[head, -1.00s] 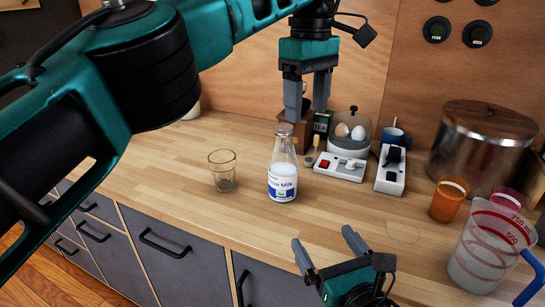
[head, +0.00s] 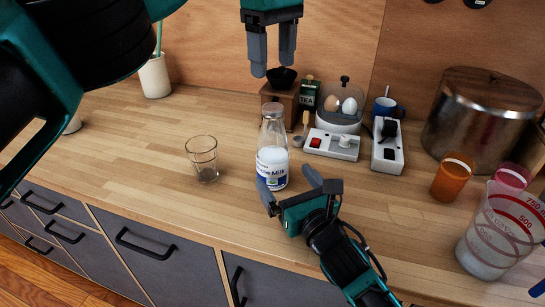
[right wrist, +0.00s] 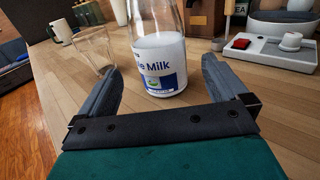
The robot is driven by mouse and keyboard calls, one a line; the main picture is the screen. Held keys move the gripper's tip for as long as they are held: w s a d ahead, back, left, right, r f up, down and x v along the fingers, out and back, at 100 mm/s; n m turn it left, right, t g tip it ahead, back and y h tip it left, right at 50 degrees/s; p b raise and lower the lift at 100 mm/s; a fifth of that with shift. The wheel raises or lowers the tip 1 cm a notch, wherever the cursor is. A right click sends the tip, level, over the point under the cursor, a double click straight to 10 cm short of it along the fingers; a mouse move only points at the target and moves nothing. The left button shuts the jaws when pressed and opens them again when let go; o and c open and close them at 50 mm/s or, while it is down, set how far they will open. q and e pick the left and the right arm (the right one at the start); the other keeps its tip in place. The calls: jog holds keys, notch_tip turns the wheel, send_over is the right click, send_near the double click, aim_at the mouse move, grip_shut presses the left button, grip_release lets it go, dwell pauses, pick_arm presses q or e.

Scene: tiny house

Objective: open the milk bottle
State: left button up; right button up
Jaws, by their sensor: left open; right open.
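The milk bottle (head: 272,158) stands upright on the wooden counter, with a grey cap (head: 272,110) on its neck. My left gripper (head: 272,70) is open and empty, above and behind the bottle in the head view. My right gripper (head: 290,184) is open in front of the bottle at its lower part. In the right wrist view the bottle (right wrist: 158,60) stands ahead between the two spread fingers, which do not grip it. The bottle's top is cut off in that view.
An empty glass (head: 202,158) stands left of the bottle. Behind are a grinder, a tea box (head: 307,95) and an egg cooker (head: 340,112).

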aim_at(273, 106)
jog(key=x, duration=0.7)
jog(key=shift+w+a, duration=0.15)
jog(key=shift+w, duration=0.1)
jog(key=shift+c, duration=0.5)
grip_shut()
pick_arm(q)
jog(key=m, duration=1.3)
jog(key=shift+f+m, duration=0.1)
jog(key=shift+m, duration=0.2)
jog(key=shift+f, duration=3.95)
